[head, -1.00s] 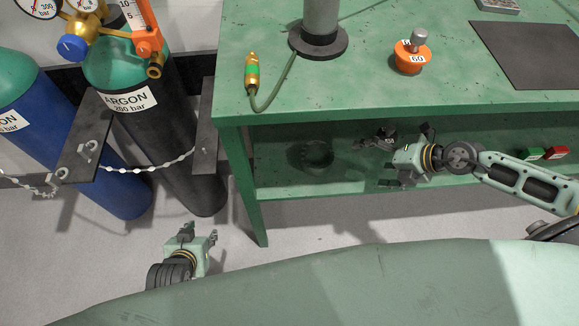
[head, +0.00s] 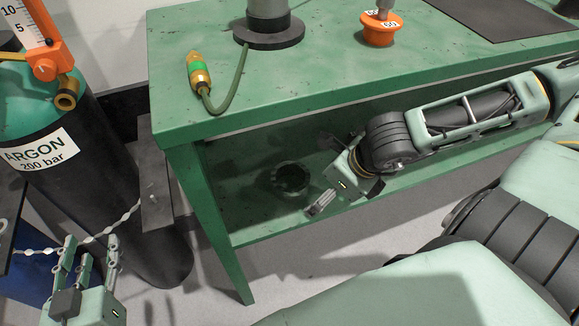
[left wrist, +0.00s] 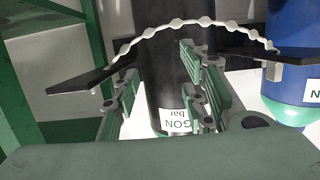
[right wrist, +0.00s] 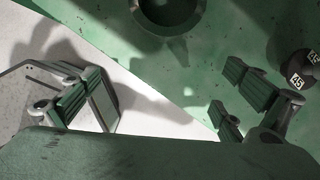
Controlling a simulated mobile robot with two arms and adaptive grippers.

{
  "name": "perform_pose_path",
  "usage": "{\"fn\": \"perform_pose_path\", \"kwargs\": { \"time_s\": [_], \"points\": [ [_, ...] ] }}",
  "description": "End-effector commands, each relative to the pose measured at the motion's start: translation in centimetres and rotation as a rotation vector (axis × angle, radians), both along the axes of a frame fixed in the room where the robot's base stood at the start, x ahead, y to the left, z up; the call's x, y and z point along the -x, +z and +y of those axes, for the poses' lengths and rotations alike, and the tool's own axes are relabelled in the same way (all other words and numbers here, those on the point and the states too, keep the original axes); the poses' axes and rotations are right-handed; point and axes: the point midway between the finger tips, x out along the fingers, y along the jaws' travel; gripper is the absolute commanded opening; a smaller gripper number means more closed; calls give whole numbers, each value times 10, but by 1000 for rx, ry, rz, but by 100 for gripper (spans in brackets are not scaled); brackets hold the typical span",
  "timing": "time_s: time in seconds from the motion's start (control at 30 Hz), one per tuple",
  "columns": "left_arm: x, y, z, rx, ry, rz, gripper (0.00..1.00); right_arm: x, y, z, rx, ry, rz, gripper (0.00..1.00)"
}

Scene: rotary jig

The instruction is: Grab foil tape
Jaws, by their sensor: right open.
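A ring-shaped roll, apparently the foil tape (head: 276,183), lies flat on the lower shelf of the green bench. Its shiny side takes on the shelf's green. It also shows at the top edge of the right wrist view (right wrist: 165,30), partly cut off. My right gripper (head: 346,200) is just right of the roll in the head view, under the bench top. Its fingers are spread and empty, and it is apart from the roll. My left gripper (head: 86,258) is low at the left, before the argon cylinder, its fingers apart with nothing between them.
The bench top (head: 215,115) overhangs the shelf, and a bench leg (head: 210,225) stands left of the roll. A dark object marked 45 (right wrist: 298,68) is on the shelf near my right fingers. The argon cylinder (head: 85,165) and a chain (head: 108,228) are near my left gripper.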

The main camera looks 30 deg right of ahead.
Motion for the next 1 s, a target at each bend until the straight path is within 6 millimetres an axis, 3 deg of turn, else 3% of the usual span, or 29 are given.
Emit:
{"fn": "perform_pose_path", "kwargs": {
  "time_s": [0.27,0.57,1.0],
  "points": [
    [-10,57,-11,74,-19,-290,40,-16,-3,3,0,-11,-10,100],
    [2,120,-17,159,-37,-605,40,-27,-2,9,-9,-2,-3,100],
    [7,133,-17,174,-40,-663,40,-69,1,21,-8,-2,-4,100]
  ]
}}
